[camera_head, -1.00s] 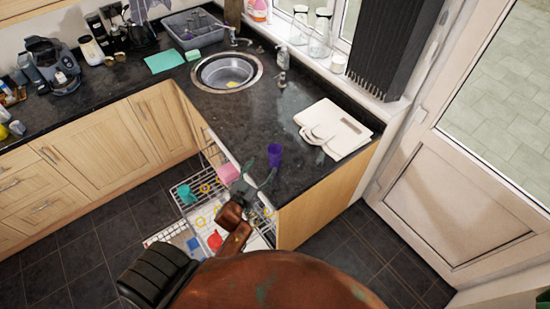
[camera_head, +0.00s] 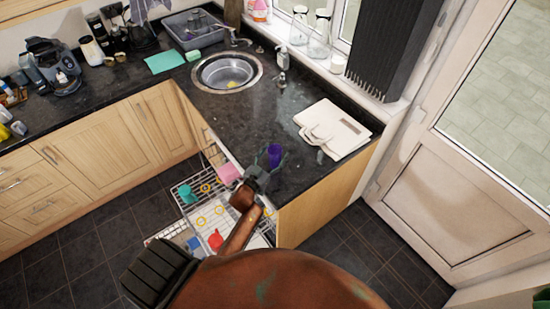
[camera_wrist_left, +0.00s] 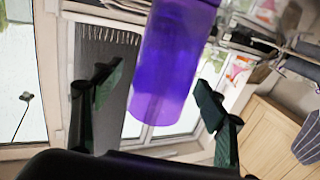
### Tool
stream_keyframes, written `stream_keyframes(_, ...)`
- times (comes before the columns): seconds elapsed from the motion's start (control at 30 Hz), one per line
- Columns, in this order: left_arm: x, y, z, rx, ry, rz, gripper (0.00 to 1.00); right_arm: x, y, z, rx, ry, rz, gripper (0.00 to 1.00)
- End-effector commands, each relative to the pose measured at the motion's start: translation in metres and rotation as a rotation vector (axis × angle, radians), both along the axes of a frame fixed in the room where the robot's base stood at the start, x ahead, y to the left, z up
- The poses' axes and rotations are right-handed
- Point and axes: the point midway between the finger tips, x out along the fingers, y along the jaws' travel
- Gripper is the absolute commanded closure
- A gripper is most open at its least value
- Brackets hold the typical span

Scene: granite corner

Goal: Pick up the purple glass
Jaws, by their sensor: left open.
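The purple glass (camera_head: 274,154) stands upright on the dark granite counter near its front edge. It also fills the upper middle of the left wrist view (camera_wrist_left: 172,60), where its top is cut off by the frame. My left gripper (camera_head: 270,165) is at the glass on its near side. In the left wrist view my left gripper (camera_wrist_left: 158,92) is open, with one dark finger to each side of the glass and gaps between. My right gripper is not in view.
A round sink (camera_head: 227,71) is farther back. Below the counter edge, an open dishwasher rack (camera_head: 203,190) holds several coloured dishes. Counter between glass and sink is clear.

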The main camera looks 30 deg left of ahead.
Motion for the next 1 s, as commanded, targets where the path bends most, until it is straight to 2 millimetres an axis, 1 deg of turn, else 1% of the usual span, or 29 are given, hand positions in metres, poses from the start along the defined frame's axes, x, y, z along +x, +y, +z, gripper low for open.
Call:
stream_keyframes(0.1,-0.0005,0.0002,-0.0005,0.0,0.001,0.0,0.33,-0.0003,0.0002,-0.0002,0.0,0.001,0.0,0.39)
stream_keyframes(0.83,-0.0007,0.0002,-0.0004,0.0,0.001,0.0,0.84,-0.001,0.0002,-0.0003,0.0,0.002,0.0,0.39)
stream_keyframes(1.0,-0.0004,0.0001,0.0004,0.001,-0.001,0.0,0.85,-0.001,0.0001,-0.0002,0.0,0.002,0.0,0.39)
